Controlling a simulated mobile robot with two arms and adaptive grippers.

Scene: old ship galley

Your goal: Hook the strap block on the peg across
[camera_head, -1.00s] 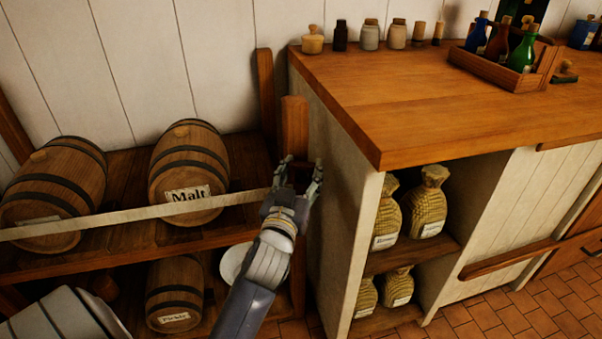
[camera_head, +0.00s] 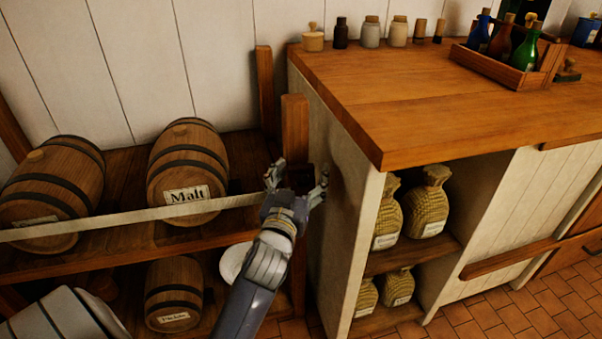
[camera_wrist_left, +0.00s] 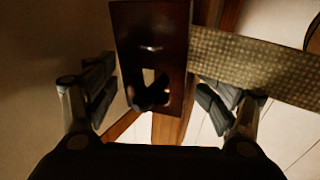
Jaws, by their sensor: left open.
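The strap block (camera_wrist_left: 150,35) is a dark brown piece with a slot, at the end of a pale woven strap (camera_wrist_left: 255,65) in the left wrist view. In the head view the strap (camera_head: 120,218) runs across the barrels to the block, which shows only as a dark shape by the wooden post (camera_head: 294,125). A dark rounded piece, perhaps the peg, shows in the slot's lower end; I cannot tell how firmly the block sits on it. My left gripper (camera_head: 297,180) is open, its fingers apart on both sides of the block. My right gripper is not in view.
The counter's side wall (camera_head: 345,200) stands close right of my left gripper. The Malt barrel (camera_head: 188,165) and another barrel (camera_head: 55,190) rest on the shelf behind the strap. A smaller barrel (camera_head: 173,285) and a white plate (camera_head: 232,265) are below.

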